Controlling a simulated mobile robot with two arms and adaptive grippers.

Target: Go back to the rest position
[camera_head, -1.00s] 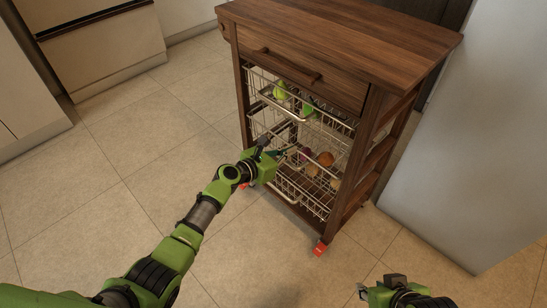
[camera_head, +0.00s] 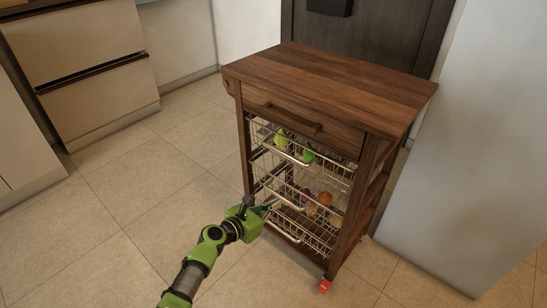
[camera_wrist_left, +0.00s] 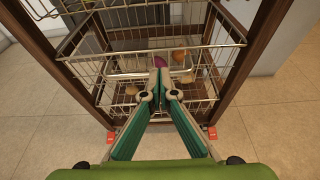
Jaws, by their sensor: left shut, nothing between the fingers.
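My left gripper (camera_head: 268,208) is at the front of the wooden trolley (camera_head: 330,85), by the middle and lower wire baskets. In the left wrist view the two green fingers (camera_wrist_left: 158,92) meet at their tips with nothing between them. The tips are near the middle basket's front; whether they touch the wire I cannot tell. My left arm comes in from the bottom left. My right gripper does not show.
The middle wire basket (camera_head: 283,203) holds several round vegetables, and the top basket (camera_head: 297,155) holds green items. A pale grey panel (camera_head: 450,170) stands close on the right. White drawers (camera_head: 85,85) are at the back left. The tiled floor (camera_head: 120,220) on the left is clear.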

